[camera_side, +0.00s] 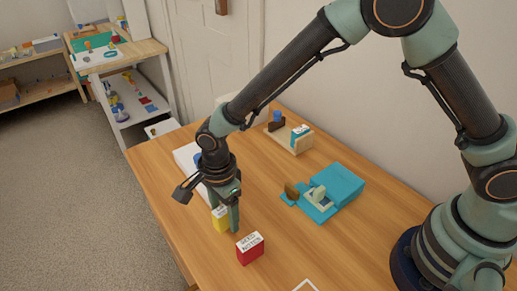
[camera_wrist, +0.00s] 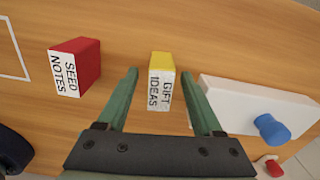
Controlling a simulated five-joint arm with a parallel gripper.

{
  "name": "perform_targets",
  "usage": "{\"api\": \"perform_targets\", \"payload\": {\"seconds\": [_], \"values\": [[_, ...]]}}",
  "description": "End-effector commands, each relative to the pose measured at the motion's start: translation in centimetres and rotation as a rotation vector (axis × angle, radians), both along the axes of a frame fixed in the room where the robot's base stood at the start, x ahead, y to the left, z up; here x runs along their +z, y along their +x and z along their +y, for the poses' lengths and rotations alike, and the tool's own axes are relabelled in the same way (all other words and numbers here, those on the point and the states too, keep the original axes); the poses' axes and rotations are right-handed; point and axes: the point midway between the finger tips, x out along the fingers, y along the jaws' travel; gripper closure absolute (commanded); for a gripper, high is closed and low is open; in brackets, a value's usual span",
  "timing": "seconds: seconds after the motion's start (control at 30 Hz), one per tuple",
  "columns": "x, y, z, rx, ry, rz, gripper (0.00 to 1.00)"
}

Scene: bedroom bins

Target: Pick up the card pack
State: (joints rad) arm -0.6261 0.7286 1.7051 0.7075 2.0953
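Two small boxes with white label faces stand on the wooden table; no label reads as a card pack. The yellow one (camera_side: 221,222), labelled "GIFT IDEAS", also shows in the wrist view (camera_wrist: 161,85). The red one (camera_side: 250,250), labelled "SEED NOTES", stands apart from it, left of my gripper in the wrist view (camera_wrist: 77,67). My gripper (camera_wrist: 160,71) is open, with its green fingers on either side of the yellow box and a visible gap at each side. In the side view my gripper (camera_side: 226,212) points down and partly hides the yellow box.
A white slab (camera_wrist: 258,108) with a blue knob (camera_wrist: 271,128) lies close beside the right finger in the wrist view. A teal box (camera_side: 338,184) with an open front and a wooden holder (camera_side: 291,137) stand farther back. The table's near left edge is close by.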

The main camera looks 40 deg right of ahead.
Motion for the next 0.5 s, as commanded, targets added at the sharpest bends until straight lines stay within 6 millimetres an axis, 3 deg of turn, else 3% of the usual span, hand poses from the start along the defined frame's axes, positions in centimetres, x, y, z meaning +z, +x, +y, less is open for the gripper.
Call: {"api": "perform_targets", "payload": {"seconds": [0.03,0.17,0.5], "values": [[0.02,0.0,0.0,0.0,0.0,0.0,0.48],[0.03,0.0,0.0,0.0,0.0,0.0,0.98],[0.15,0.02,0.0,0.0,0.0,-0.001,1.0]]}}
